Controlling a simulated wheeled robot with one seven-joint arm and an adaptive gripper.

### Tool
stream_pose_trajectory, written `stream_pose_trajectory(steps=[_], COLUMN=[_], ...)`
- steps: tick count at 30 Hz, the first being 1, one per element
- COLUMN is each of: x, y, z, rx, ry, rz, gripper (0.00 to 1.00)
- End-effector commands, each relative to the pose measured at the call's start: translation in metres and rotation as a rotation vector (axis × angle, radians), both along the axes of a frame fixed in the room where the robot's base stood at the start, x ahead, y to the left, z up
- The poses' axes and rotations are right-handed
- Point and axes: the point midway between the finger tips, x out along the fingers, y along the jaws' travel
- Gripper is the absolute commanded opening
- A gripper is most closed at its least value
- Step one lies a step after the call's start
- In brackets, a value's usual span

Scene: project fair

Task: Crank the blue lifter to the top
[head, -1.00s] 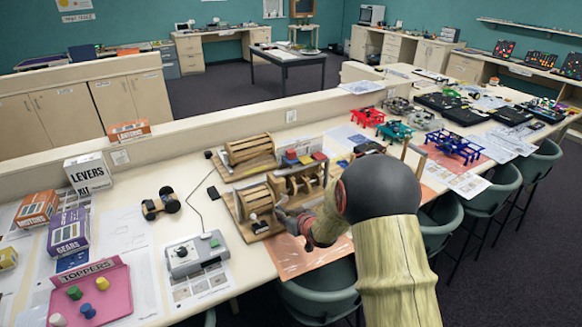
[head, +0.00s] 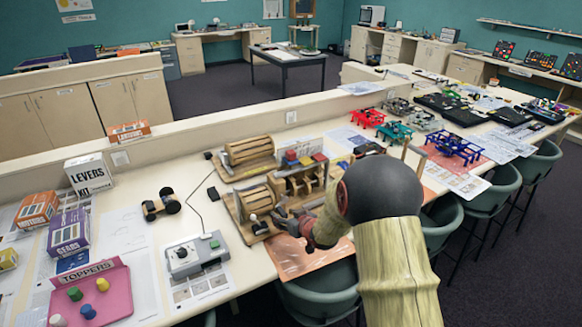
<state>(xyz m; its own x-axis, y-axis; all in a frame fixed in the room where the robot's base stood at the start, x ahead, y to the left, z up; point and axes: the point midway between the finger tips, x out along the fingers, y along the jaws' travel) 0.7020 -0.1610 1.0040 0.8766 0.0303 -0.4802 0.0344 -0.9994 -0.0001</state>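A wooden cam machine (head: 243,230) stands on the table in the head view. A pale knob (head: 253,218) shows at the near left of the machine, beside a wooden drum (head: 254,196). My gripper (head: 281,220) is low at the machine's front, just right of the knob. Its fingers are small and partly hidden, so I cannot tell whether they touch a crank.
A second wooden drum (head: 248,152) stands behind. A grey control box (head: 194,256) and a small wheeled model (head: 161,204) are to the left. A low partition (head: 200,129) runs behind the table. Chairs (head: 316,293) line the front edge.

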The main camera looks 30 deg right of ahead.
Motion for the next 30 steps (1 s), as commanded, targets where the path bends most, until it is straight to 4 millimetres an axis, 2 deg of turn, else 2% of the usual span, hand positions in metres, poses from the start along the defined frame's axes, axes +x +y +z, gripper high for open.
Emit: stream_pose_trajectory(steps=[30], x=[-0.063], y=[-0.002], z=[0.036], rx=[0.0], ry=[0.0], rz=[0.0], gripper=[0.45])
